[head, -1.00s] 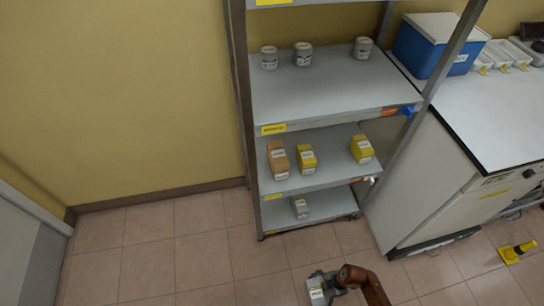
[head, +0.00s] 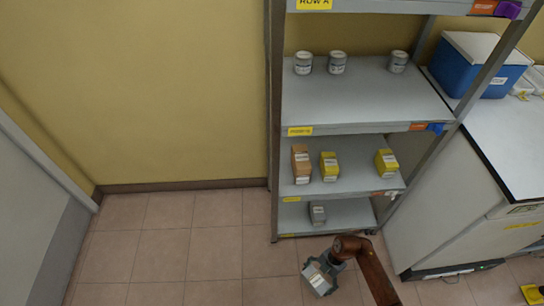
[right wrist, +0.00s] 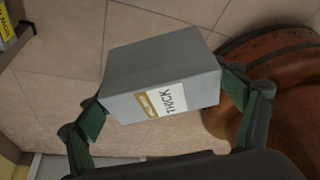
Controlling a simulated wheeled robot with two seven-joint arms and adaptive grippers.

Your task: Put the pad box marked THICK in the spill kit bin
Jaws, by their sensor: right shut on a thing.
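The grey pad box (right wrist: 165,80) is between the fingers of my right gripper (right wrist: 162,108) in the right wrist view, and its label reads THICK. In the head view the box (head: 319,279) is held by my right gripper (head: 324,268) above the tiled floor, in front of the shelf rack. The box is tilted in the picture. My left gripper is not in view. I see no bin that I can tell to be the spill kit bin.
A shelf rack (head: 352,94) holds several cans, an orange box (head: 301,164), two yellow boxes (head: 329,167) and a grey box (head: 317,212) on its lowest shelf. A white counter with a blue cooler (head: 478,65) stands right. The floor at left (head: 160,245) is clear.

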